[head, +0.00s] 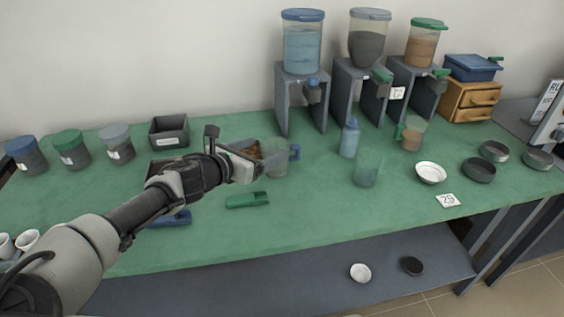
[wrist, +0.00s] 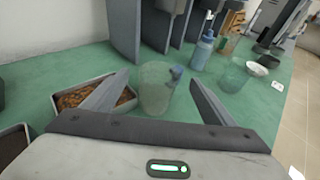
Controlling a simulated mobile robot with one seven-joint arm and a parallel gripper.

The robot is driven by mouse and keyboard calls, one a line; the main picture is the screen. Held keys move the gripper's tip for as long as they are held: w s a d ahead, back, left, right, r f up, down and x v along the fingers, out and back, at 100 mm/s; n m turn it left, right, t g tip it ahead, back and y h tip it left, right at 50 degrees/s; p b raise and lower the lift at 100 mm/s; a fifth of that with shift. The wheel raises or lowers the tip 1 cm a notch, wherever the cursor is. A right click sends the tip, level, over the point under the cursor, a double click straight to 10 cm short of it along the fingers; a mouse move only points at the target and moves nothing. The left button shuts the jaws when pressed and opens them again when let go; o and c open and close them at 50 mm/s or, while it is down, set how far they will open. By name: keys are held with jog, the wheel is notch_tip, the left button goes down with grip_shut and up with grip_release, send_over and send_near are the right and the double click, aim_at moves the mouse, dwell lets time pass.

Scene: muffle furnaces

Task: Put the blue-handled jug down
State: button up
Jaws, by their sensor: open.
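The blue-handled jug (head: 277,162) is a clear, greenish cup that appears to stand upright on the green table, with its blue handle (head: 295,152) on its right side. In the wrist view the jug (wrist: 154,92) shows between and just beyond the tips of the two fingers, with its handle turned to the right and away. My gripper (wrist: 160,88) is open, with a finger on each side of the jug and visible gaps. In the head view my gripper (head: 258,168) reaches in from the left, close to the jug.
A tray of brown bits (wrist: 72,100) sits just left of the jug. A green scoop (head: 248,200) lies in front. A blue bottle (head: 349,140) and a clear cup (head: 367,174) stand to the right. Dispensers on grey stands (head: 303,100) line the back. Table between jug and cup is clear.

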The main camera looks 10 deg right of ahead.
aim_at(283, 141)
jog(key=shift+b+x, duration=1)
jog(key=shift+x, duration=2)
jog(key=shift+s, duration=0.1)
jog(key=c, duration=1.5)
